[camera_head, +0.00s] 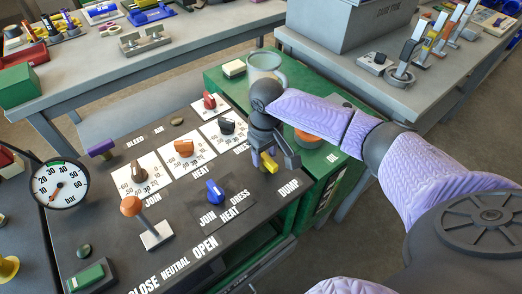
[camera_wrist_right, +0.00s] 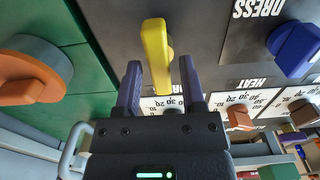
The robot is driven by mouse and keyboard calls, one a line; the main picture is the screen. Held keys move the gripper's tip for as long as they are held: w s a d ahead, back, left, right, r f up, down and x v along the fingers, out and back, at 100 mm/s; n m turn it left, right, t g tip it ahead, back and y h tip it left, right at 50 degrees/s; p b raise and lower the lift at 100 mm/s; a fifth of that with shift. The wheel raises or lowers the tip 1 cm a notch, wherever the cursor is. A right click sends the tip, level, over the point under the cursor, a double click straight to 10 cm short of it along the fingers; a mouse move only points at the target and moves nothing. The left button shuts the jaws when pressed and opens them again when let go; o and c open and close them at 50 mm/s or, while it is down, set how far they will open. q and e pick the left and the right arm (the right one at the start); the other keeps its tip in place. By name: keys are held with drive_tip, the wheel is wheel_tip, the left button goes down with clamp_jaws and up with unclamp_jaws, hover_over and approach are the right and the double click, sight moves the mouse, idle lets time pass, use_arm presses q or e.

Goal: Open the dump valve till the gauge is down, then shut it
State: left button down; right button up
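The dump valve's yellow handle (camera_head: 268,162) stands on the dark panel by the DUMP label. My right gripper (camera_head: 278,158) is over it with fingers spread. In the right wrist view the yellow handle (camera_wrist_right: 156,52) runs lengthwise, its near end between the two open fingertips (camera_wrist_right: 161,78); a gap shows on both sides, so I see no grip. The round white pressure gauge (camera_head: 60,185), marked in bar, is at the panel's left; its red needle is too small to read surely. My left gripper is not in view.
An orange-topped round control (camera_head: 307,137) on the green cabinet is close beside the right gripper. A blue knob (camera_head: 215,191), an orange-knobbed lever (camera_head: 131,206) and several dial knobs stand on the panel. A pale mug (camera_head: 265,67) is behind.

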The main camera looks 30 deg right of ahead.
clamp_jaws()
drive_tip(key=shift+r+n+p, duration=0.15)
drive_tip(key=shift+n+p, duration=0.65)
drive_tip(key=shift+p, duration=0.05)
drive_tip(key=shift+n+p, duration=0.65)
drive_tip(key=shift+n, duration=0.15)
drive_tip(key=shift+n+p, duration=0.3)
drive_tip(key=shift+n, duration=0.1)
drive_tip(key=shift+n+p, duration=0.4)
drive_tip(key=shift+n, duration=0.5)
drive_tip(key=n, duration=0.2)
drive_tip(key=shift+n+p, duration=0.4)
drive_tip(key=n, duration=0.2)
drive_tip(key=shift+n, duration=0.4)
drive_tip(key=n, duration=0.4)
drive_tip(key=shift+n+p, duration=0.3)
drive_tip(key=shift+p, duration=0.05)
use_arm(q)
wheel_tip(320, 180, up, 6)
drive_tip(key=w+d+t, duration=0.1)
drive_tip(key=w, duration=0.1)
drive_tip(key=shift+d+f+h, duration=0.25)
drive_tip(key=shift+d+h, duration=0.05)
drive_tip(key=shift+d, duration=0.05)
use_arm(e)
drive_tip(key=shift+n, duration=0.8)
